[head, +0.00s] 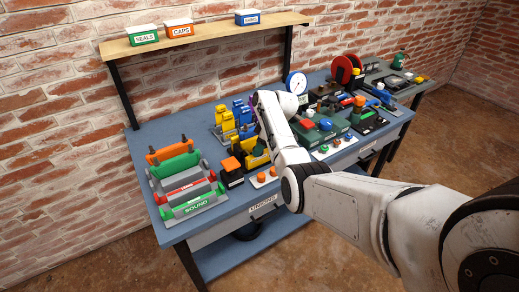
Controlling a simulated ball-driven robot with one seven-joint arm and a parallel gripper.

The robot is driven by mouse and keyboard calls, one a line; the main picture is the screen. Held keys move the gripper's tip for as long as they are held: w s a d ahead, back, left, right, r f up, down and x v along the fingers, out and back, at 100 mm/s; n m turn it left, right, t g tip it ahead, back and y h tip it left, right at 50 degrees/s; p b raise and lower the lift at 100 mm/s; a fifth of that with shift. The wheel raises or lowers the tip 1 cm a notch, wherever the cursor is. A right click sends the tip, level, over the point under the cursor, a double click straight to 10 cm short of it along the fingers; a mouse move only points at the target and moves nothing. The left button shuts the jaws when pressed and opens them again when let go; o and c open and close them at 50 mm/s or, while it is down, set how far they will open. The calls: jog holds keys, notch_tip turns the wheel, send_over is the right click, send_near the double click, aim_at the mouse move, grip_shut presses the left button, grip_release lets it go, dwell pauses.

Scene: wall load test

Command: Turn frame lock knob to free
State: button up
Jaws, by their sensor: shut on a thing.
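My white arm reaches in from the lower right and bends over the middle of the blue workbench (226,193). My gripper (291,109) is at the arm's far end, low among the fixtures. Its fingertips are hidden behind the hand and arm links. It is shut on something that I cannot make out. Small knobs and buttons stand close to its right, with a red one (307,124) and a blue one (325,124) on green boxes. I cannot tell which part is the frame lock knob, or how it is turned.
Blue and yellow fixtures (228,120) and an orange-topped black block (231,166) stand left of my arm. A dial gauge (296,82) and a red reel (343,70) stand behind. A wall shelf (210,34) holds labelled bins.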

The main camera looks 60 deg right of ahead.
dwell(0.4)
jog(key=o, duration=1.1)
jog(key=shift+c, duration=0.2)
jog(key=b+v, duration=0.1)
jog(key=v, duration=1)
jog(key=shift+f, duration=0.1)
